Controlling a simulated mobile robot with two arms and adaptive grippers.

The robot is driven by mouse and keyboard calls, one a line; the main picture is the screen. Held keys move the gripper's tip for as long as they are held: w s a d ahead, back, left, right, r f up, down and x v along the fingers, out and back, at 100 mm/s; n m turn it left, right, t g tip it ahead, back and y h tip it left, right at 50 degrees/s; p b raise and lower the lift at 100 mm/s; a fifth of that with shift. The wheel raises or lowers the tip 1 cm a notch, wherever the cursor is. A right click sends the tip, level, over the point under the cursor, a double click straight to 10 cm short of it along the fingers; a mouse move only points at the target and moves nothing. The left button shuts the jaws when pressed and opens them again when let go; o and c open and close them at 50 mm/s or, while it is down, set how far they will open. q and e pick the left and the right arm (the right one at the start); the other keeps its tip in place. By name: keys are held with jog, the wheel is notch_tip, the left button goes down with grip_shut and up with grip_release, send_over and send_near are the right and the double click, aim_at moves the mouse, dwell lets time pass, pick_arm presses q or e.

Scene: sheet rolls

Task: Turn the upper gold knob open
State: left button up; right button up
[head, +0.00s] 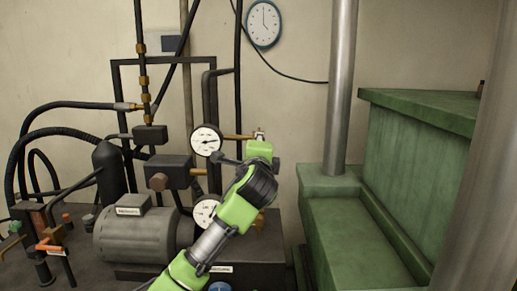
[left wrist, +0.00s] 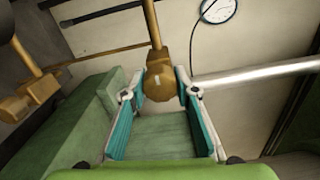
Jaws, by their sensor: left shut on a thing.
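The upper gold knob (left wrist: 160,85) sits at the end of a gold stem and lies between the two fingers of my left gripper (left wrist: 165,78) in the left wrist view. The fingers are shut on it, one on each side. In the head view my left gripper (head: 260,140) is at the end of the gold stem beside the upper gauge (head: 206,141), and it hides most of the knob. The lower gold knob (left wrist: 17,106) shows at the left of the left wrist view, apart from the fingers. My right gripper is not in view.
The lower gauge (head: 205,211) is partly behind my left arm. A grey motor (head: 135,234), hoses and pipes crowd the left. A green machine (head: 415,165) and a metal column (head: 342,80) stand at the right. A clock (head: 264,24) hangs on the wall.

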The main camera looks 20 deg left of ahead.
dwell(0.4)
pick_arm(q)
jog(key=o, duration=1.1)
jog(key=v, duration=1.2)
